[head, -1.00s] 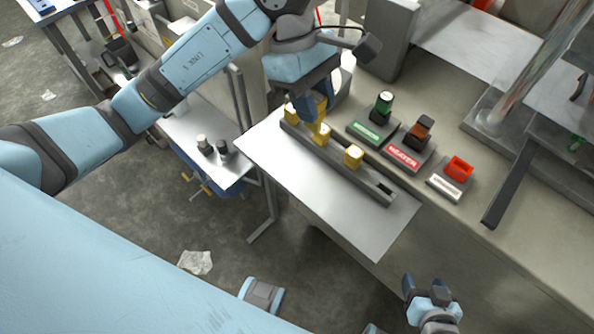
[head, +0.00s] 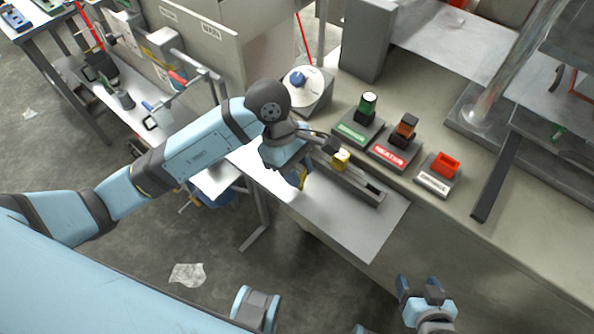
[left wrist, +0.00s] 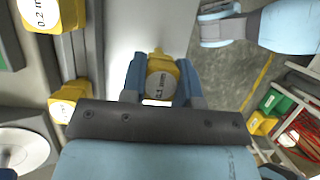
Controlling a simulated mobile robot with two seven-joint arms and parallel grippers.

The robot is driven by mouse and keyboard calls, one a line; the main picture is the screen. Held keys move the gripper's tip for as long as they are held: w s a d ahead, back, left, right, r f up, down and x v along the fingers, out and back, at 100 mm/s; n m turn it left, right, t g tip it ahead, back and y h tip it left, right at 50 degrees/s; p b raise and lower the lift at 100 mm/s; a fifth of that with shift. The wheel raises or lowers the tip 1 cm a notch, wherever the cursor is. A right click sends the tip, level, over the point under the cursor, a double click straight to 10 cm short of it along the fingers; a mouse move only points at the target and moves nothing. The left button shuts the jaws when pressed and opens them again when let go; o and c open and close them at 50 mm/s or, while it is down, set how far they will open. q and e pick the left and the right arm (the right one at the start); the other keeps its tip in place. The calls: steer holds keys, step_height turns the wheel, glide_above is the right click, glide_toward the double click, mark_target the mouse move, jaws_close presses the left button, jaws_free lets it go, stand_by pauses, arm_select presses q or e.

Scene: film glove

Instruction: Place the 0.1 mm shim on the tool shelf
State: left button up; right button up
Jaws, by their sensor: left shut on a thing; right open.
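The yellow 0.1 mm shim (left wrist: 160,85) is held between the fingers of my left gripper (left wrist: 161,78), its label readable in the left wrist view. In the head view my left gripper (head: 300,180) is over the silver plate (head: 350,229), beside the dark slotted rack (head: 365,187), and mostly hides the shim. Another yellow shim (head: 341,160) sits in the rack. The left wrist view shows a 0.2 mm shim (left wrist: 48,14) and one more yellow shim (left wrist: 68,100) there. A lower metal shelf (head: 216,182) is partly behind my left arm; I cannot tell whether it is the tool shelf. My right gripper (head: 425,292) is open and empty.
Green (head: 358,125), heater (head: 396,150) and red-topped (head: 438,178) stations line the bench behind the rack. A round white dial (head: 303,88) stands at the rack's far end. The plate's front right is clear.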

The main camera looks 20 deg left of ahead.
arm_select(q)
steer(key=shift+f, duration=0.45)
steer(key=shift+f, duration=0.25)
steer(key=o, duration=0.9)
steer(key=shift+o, duration=0.2)
steer(key=shift+r, duration=0.1)
steer(key=shift+r, duration=0.2)
steer(key=v, duration=1.2)
